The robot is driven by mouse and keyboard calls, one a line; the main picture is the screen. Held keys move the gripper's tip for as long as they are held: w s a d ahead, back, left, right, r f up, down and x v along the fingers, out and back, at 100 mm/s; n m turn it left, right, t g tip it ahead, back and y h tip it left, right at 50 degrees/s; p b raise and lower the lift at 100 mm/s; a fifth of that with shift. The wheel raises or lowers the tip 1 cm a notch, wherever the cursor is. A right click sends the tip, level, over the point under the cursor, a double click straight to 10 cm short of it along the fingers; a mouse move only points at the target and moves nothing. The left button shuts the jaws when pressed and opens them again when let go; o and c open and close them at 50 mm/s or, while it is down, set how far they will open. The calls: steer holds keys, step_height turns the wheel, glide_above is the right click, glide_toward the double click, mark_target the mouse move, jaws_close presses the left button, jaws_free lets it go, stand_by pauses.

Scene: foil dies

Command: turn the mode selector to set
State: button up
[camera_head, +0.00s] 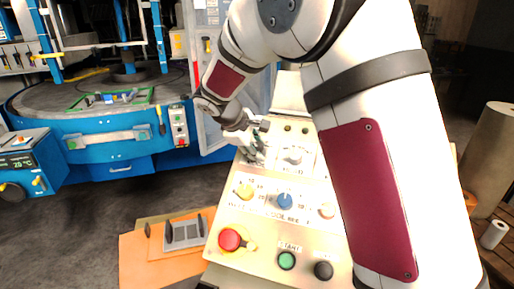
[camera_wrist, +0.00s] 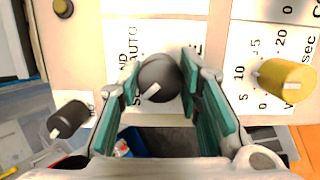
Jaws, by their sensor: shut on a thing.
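The mode selector is a dark grey round knob (camera_wrist: 160,76) with a white pointer mark, in the middle of the wrist view. Its mark points to the lower left. Beside it, the panel label shows AUTO, part of a word ending in ND, and a letter S partly covered by a finger. My gripper (camera_wrist: 158,90) has its teal-padded fingers on both sides of the knob, shut on it. In the head view my gripper (camera_head: 254,147) is at the upper left of the control panel (camera_head: 222,205), and the selector is hidden there.
In the wrist view a yellow knob (camera_wrist: 284,80) is close on the right and a black knob (camera_wrist: 68,118) on the left. The head view shows a blue knob (camera_head: 285,200), a red button (camera_head: 229,239) and a green START button (camera_head: 287,260) lower on the panel.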

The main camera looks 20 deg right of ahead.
stand_by(0.3)
steer(key=o, duration=1.1)
steer(key=shift+o, duration=0.2)
steer(key=v, duration=1.2)
steer(key=s+d+r+m+y, duration=0.2)
steer(key=s+d, duration=0.1)
steer(key=s, duration=0.5)
steer(key=s+d+r+m+y, duration=0.1)
steer(key=s+d+r+m, duration=0.15)
steer(key=s, duration=0.55)
steer(key=s+f+m+y, duration=0.1)
steer(key=s+f+m, duration=0.1)
steer(key=s, duration=0.6)
steer(key=s+f+m+t+y, duration=0.1)
steer(key=s+m+y, duration=0.1)
steer(key=s+m, duration=0.2)
steer(key=s, duration=0.3)
steer(key=shift+s+d+f, duration=0.35)
steer(key=shift+s+d, duration=0.05)
